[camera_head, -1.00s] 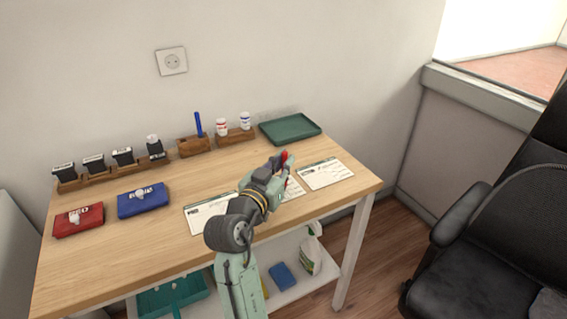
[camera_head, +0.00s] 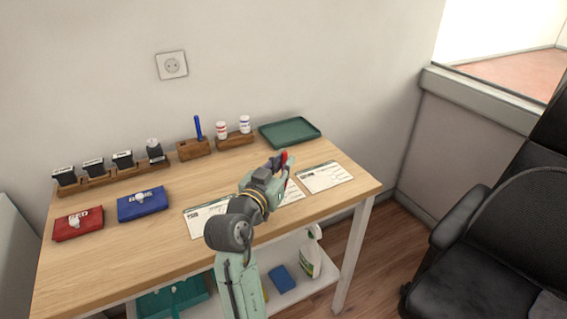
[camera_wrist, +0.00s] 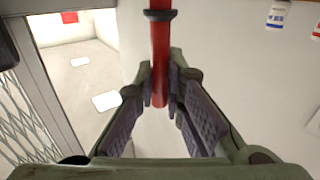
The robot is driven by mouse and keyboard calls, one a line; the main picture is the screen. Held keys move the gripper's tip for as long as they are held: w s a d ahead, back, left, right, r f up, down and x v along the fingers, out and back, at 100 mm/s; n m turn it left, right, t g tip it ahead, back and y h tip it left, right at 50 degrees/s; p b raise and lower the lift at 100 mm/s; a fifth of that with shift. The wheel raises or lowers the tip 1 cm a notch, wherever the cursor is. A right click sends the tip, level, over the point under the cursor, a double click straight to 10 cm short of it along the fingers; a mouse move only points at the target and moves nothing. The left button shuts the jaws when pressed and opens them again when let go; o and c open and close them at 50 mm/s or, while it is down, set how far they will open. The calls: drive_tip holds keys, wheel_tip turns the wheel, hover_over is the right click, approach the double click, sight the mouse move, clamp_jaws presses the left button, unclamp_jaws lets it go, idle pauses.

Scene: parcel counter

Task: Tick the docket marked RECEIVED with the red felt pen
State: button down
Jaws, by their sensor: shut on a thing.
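My gripper (camera_head: 278,163) is shut on the red felt pen (camera_head: 285,156) above the front right part of the counter. The wrist view shows the red pen (camera_wrist: 160,65) between both fingers, with a dark ring around it near the top edge. Three white dockets lie in a row: a left docket (camera_head: 202,220), a middle docket (camera_head: 293,192) partly hidden behind my gripper and arm, and a right docket (camera_head: 325,177) in clear view. Their print is too small to read, so I cannot tell which is marked RECEIVED. Whether the pen touches a docket cannot be seen.
A red ink pad (camera_head: 78,224) and a blue ink pad (camera_head: 143,204) lie at left. Behind them stand a stamp rack (camera_head: 100,183), a wooden pen block (camera_head: 192,149) with a blue pen (camera_head: 198,127), two small bottles and a green tray (camera_head: 290,142). A black chair (camera_head: 490,235) stands at right.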

drive_tip(key=shift+r+p, duration=1.8)
drive_tip(key=shift+r, duration=1)
